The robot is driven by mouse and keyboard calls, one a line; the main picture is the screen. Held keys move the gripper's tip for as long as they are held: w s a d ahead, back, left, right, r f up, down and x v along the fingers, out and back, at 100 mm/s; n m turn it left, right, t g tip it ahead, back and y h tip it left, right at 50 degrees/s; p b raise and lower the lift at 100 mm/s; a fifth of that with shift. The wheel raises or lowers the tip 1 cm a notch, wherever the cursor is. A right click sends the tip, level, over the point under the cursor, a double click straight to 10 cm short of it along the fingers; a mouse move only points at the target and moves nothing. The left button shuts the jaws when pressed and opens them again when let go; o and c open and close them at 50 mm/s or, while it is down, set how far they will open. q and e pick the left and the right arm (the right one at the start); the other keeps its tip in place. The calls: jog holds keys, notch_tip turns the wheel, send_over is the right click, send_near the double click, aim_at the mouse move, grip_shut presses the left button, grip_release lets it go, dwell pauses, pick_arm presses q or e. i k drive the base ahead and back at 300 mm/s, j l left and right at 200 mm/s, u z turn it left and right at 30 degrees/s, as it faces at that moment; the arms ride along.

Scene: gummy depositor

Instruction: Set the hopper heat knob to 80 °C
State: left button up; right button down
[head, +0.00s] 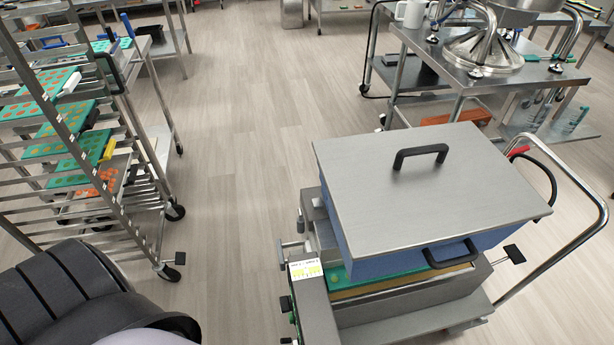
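The depositor stands at the lower right, with a blue hopper (390,259) under a flat steel lid (430,190) with a black handle. A narrow grey control box (314,310) runs along its left side. A small display or label with yellow-green fields (305,270) sits on top of that box; its text is too small to read. Small dark parts show at the box's left edge, but I cannot tell whether one is the heat knob or how it is set. Neither gripper is in view. Only a dark part of my own arm shows at the lower left.
A steel rack (135,190) with green trays (60,118) stands at the left. A steel table (490,75) with a round metal vessel stands at the upper right. A bent push handle (580,250) rises right of the depositor. Open floor (245,130) lies between rack and depositor.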

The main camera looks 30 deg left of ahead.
aim_at(285, 302)
jog(key=k+j, duration=0.15)
jog(key=j, duration=0.2)
jog(key=k+j, duration=0.1)
jog(key=j, duration=0.2)
jog(key=k+j, duration=0.15)
jog(key=j, duration=0.2)
jog(key=k+j, duration=0.15)
jog(key=j, duration=0.15)
